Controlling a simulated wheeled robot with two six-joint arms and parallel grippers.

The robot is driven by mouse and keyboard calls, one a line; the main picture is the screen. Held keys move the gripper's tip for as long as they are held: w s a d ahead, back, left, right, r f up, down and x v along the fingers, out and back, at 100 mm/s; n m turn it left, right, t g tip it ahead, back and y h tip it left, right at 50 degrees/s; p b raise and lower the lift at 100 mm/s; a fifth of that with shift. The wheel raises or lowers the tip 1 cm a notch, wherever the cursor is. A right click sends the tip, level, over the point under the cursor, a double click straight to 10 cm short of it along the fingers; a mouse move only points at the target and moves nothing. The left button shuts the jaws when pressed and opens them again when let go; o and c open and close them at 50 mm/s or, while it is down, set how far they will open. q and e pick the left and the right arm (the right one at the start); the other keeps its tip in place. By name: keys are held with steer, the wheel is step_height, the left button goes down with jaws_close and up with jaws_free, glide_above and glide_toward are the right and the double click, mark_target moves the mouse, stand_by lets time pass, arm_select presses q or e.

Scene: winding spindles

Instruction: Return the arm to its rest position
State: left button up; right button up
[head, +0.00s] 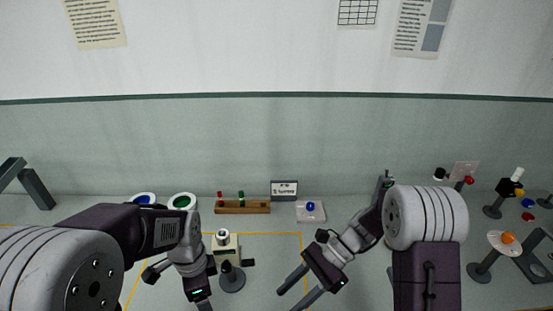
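My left arm comes in from the left, and its gripper (200,287) hangs over the left part of the table. Its fingers do not show clearly, so I cannot tell if it is open or holds anything. My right gripper (299,289) reaches down and left from the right arm. Its two fingers are apart with nothing between them. A dark spindle with a round base (232,281) stands just right of my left gripper. Behind it is a cream block (226,247) with a white-topped piece (222,236).
A wooden rack (243,208) with red and green pegs, a small sign (284,189) and a pad (316,216) with a blue ball line the wall. Blue-centred (144,198) and green-centred (182,202) discs sit left. Several stands, one orange-topped (502,242), are right.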

arm_select(q)
steer(key=s+f+n+t+b, duration=0.1)
steer(key=s+f+n, duration=0.2)
steer(key=n, duration=1.1)
step_height(320, 180, down, 2)
steer(key=shift+a+f, duration=0.2)
arm_select(e)
steer(key=s+d+f+n+t+h, duration=0.1)
steer(key=d+f+n+t+h, duration=0.1)
steer(key=d+n, duration=0.4)
steer(key=s+d+f+n+t+h, duration=0.1)
steer(key=d+f+n+t+h, duration=0.2)
steer(key=d+n+h, duration=0.3)
steer(key=shift+s+d+f+n+t+h, duration=0.15)
steer(key=shift+s+d+n+t+h, duration=0.15)
steer(key=shift+d+t+h, duration=0.55)
arm_select(q)
steer(key=shift+s, duration=0.2)
arm_select(e)
steer(key=shift+s+d, duration=0.15)
